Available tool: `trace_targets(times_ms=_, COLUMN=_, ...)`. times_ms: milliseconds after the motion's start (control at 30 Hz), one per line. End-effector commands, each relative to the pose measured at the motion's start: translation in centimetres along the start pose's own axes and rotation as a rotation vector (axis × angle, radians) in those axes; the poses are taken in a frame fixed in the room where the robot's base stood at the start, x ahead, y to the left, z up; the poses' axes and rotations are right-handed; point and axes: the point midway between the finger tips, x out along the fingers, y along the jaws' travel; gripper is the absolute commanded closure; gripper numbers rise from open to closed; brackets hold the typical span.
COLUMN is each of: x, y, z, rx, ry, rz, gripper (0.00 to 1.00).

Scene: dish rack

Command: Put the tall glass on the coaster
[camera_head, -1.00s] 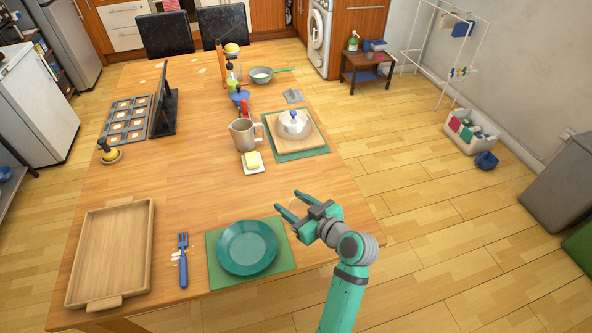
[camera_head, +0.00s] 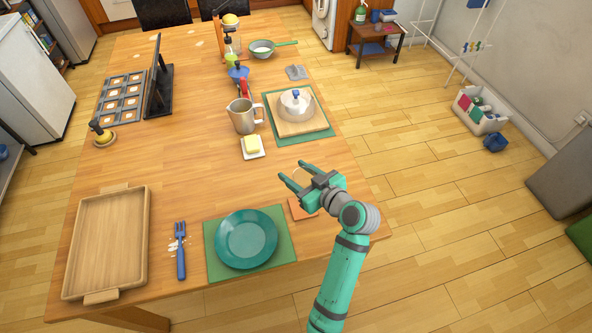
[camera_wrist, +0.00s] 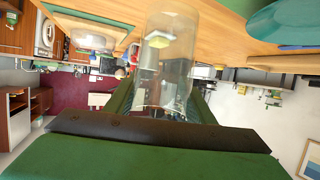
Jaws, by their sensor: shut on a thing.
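The tall clear glass (camera_wrist: 168,62) stands out in the wrist view, held between the fingers of my gripper (camera_wrist: 160,98). In the head view my gripper (camera_head: 294,171) is shut on the glass, which is so transparent that only a faint rim shows there. A flat orange-brown square, which looks like the coaster (camera_head: 299,209), lies on the table right of the teal plate. My gripper and wrist hide part of it. The gripper is beyond the coaster in the picture; its height above the table is hard to tell.
The teal plate (camera_head: 246,239) lies on a green mat (camera_head: 216,265), with a blue fork (camera_head: 181,250) and wooden tray (camera_head: 105,241) to its left. A butter dish (camera_head: 252,147), metal jug (camera_head: 243,117) and lidded pot (camera_head: 296,104) stand farther back. The table's middle is clear.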

Motion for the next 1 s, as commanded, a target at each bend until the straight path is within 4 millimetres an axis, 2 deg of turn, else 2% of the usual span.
trace_targets(times_ms=433, x=1.2, y=0.0, z=3.4, rx=0.000, ry=0.000, rz=0.001, gripper=0.79)
trace_targets(times_ms=1000, x=1.4, y=0.0, z=3.9, rx=-0.001, ry=0.001, rz=0.001, gripper=0.79)
